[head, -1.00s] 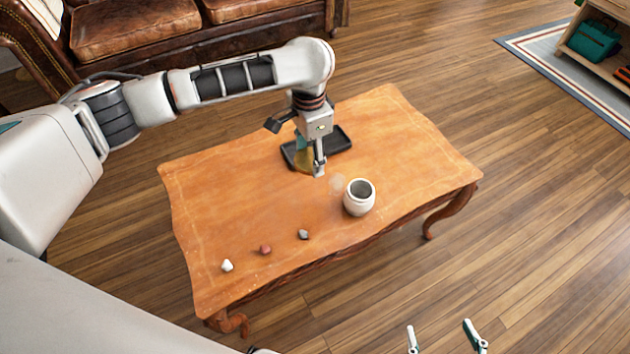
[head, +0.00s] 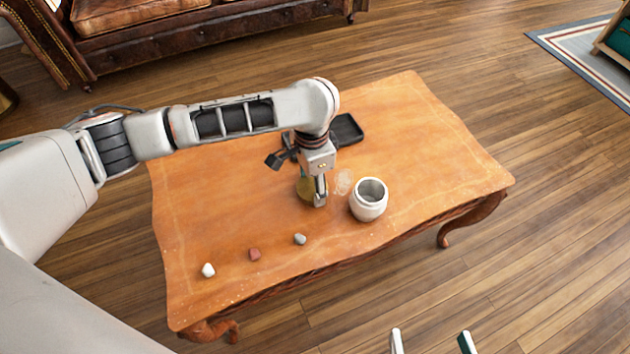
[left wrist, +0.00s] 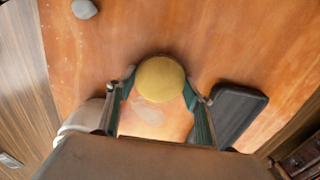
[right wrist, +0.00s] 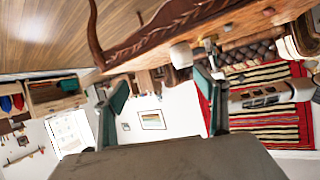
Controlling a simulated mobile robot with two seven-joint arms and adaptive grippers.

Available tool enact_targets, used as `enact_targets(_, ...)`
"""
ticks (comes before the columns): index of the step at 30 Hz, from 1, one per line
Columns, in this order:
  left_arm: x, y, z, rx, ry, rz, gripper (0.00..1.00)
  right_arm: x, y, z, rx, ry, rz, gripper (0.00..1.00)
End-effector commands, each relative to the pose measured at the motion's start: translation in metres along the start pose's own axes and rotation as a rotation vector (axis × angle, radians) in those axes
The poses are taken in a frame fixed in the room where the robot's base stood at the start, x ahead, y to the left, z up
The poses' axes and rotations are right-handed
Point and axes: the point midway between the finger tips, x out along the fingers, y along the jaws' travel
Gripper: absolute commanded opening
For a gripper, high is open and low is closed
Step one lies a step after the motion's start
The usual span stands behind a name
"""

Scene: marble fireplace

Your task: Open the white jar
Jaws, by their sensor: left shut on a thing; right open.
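The white jar (head: 369,208) stands upright on the wooden table, its mouth open and dark inside. It also shows partly at the left of the left wrist view (left wrist: 85,116) and small in the right wrist view (right wrist: 181,55). My left gripper (head: 314,192) points down just left of the jar and is shut on a round yellow lid (left wrist: 160,79). In the head view the lid (head: 303,188) is partly hidden behind the finger; its exact height above the table is unclear. My right gripper (head: 431,342) is open and empty, low in front of the table.
A dark tray (head: 347,130) lies behind my left gripper, partly hidden by my arm. A grey stone (head: 300,239), a reddish stone (head: 254,254) and a white stone (head: 208,270) lie along the table's front left. The table's right side is clear.

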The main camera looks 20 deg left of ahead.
Motion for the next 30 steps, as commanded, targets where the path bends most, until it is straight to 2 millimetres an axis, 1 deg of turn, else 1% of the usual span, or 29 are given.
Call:
enact_targets(1, -0.002, -0.001, 0.0, 0.0, 0.001, -0.003, 0.22, 0.0, 0.0, -0.004, -0.002, 0.007, 0.0, 0.72)
enact_targets(4, -0.004, -0.001, -0.001, 0.0, 0.003, -0.004, 0.21, 0.0, 0.0, -0.004, -0.002, 0.007, 0.001, 0.72)
enact_targets(10, -0.001, -0.001, -0.001, -0.002, 0.004, -0.004, 0.21, -0.001, 0.001, -0.005, -0.011, 0.007, 0.003, 0.72)
enact_targets(11, -0.001, -0.001, -0.001, -0.001, 0.004, -0.003, 0.59, -0.001, 0.002, -0.002, -0.011, 0.002, 0.004, 0.72)
enact_targets(12, 0.0, -0.001, -0.001, -0.001, 0.003, -0.003, 0.68, -0.001, 0.002, -0.001, -0.011, -0.001, 0.004, 0.72)
enact_targets(22, 0.0, -0.001, -0.001, -0.001, 0.002, -0.003, 0.68, -0.001, 0.001, 0.002, -0.01, -0.007, 0.004, 0.72)
enact_targets(25, -0.002, -0.001, 0.0, 0.001, 0.001, -0.002, 0.68, -0.001, 0.001, 0.007, -0.005, -0.015, 0.003, 0.72)
enact_targets(27, -0.017, -0.003, -0.002, 0.0, 0.007, -0.01, 0.68, -0.002, 0.001, -0.009, -0.014, 0.012, 0.003, 0.72)
enact_targets(29, -0.031, -0.004, -0.003, 0.0, 0.011, -0.014, 0.68, -0.002, 0.003, -0.018, -0.031, 0.025, 0.008, 0.72)
enact_targets(30, -0.041, -0.004, -0.004, 0.0, 0.013, -0.016, 0.68, -0.003, 0.005, -0.022, -0.045, 0.028, 0.012, 0.72)
